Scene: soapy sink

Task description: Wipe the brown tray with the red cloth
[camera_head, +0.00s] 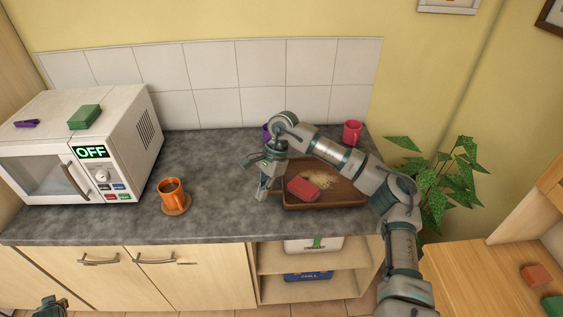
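The brown tray (345,199) lies on the grey counter, with a patch of pale crumbs on its surface. A red block-shaped item (303,188), which looks like the red cloth, lies at the tray's front left. My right gripper (257,179) is just left of the tray and the red item. Its fingers are spread and hold nothing that I can see. My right arm crosses over the tray and hides part of its back and right side. My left gripper (50,306) shows only partly at the bottom left edge, small and unclear.
An orange mug (171,192) stands on a coaster left of my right gripper. A white microwave (120,140) bears a green sponge-like block (85,117) and a purple item (27,123). A pink cup (352,133) stands behind the tray. The counter between mug and gripper is clear.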

